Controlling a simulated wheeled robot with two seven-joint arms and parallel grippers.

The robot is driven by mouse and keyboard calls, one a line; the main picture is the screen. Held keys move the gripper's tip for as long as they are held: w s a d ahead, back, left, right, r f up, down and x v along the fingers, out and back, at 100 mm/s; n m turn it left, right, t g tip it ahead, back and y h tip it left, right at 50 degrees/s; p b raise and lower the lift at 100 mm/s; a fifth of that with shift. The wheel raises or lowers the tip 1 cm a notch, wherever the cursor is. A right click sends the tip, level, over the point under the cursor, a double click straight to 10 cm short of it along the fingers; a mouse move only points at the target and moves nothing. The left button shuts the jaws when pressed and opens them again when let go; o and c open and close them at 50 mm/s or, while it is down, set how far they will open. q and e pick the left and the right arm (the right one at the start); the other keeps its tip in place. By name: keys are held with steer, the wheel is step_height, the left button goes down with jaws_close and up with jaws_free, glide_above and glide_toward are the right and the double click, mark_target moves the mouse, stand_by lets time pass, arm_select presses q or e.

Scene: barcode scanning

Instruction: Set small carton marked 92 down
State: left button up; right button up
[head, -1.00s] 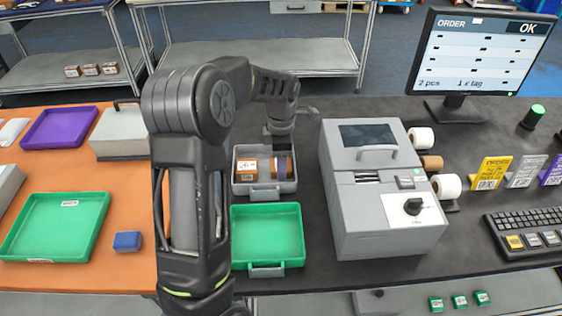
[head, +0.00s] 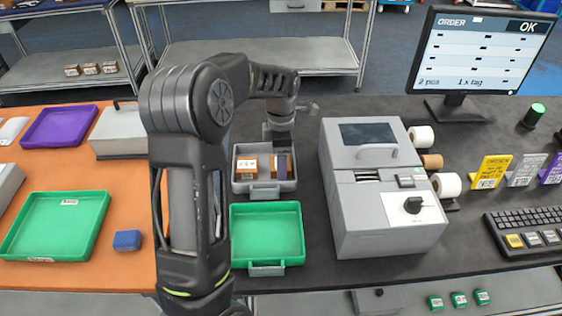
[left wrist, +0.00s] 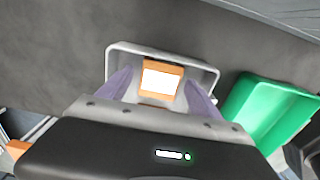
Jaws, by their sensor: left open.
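My left gripper (head: 281,158) is over the grey tray (head: 264,189), pointing down, with its purple fingers spread apart. In the left wrist view its open fingers (left wrist: 160,95) show on either side, inside the grey tray (left wrist: 205,73). A small brown carton with a white label (head: 246,164) sits in the tray's left part; it also shows in the left wrist view (left wrist: 162,79). More brown (head: 275,168) shows beside the finger in the tray's right part, mostly hidden. I cannot read a 92 on either. My right gripper is not in view.
A green tray (head: 266,205) lies just in front of the grey tray. A grey machine (head: 385,185) stands to the right. Left are another green tray (head: 92,240), a blue block (head: 127,240) and a purple tray (head: 60,126). Dark table is bare between tray and machine.

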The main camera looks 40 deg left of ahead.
arm_select(q)
step_height(320, 180, up, 11)
steer(key=shift+b, duration=0.45)
stand_by(1.7)
